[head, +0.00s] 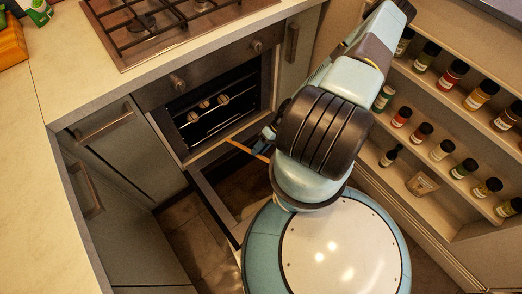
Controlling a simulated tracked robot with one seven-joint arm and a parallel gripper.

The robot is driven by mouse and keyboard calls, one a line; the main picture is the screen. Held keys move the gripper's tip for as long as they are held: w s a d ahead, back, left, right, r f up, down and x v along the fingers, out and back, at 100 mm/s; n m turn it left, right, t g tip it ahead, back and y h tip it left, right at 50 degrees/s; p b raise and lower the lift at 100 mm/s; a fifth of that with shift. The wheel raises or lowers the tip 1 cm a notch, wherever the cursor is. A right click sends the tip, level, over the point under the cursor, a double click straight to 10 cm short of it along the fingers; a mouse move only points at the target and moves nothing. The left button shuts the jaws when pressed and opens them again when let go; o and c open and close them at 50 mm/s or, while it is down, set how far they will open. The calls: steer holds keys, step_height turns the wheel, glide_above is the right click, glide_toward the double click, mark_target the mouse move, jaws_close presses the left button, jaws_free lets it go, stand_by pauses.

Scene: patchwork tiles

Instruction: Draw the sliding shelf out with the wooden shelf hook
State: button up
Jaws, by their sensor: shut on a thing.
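The wooden shelf hook (246,148) shows as a thin orange-brown stick, running from beside my arm toward the front of the oven. My gripper (268,136) is shut on it, though the fingers are small, dark and partly hidden by my arm. The hook's far end is near the oven's lower front edge; I cannot tell whether it touches the sliding shelf. The sliding shelf (212,116) is a wire rack inside the dark oven (176,128), with a few small brownish pieces on it.
The oven door (213,198) is folded down in front of the opening. A stove top (165,25) is above on the counter (62,85). Cabinets with handles (103,122) stand at left. A spice rack (450,150) with several jars stands at right, close to my arm.

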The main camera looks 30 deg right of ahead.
steer(key=w+a+f, duration=0.1)
steer(key=w+f, duration=0.1)
steer(key=w, duration=0.5)
steer(key=w+a+f, duration=0.2)
steer(key=w, duration=0.5)
steer(key=shift+w+f, duration=0.2)
stand_by(1.7)
steer(key=shift+s+d, duration=0.1)
stand_by(0.4)
steer(key=shift+s+d, duration=0.25)
steer(key=shift+s, duration=0.95)
steer(key=shift+s+d, duration=0.2)
steer(key=shift+s, duration=0.95)
steer(key=shift+s+d, duration=0.25)
steer(key=shift+s, duration=1)
steer(key=shift+s+d, duration=0.2)
steer(key=shift+s, duration=1.05)
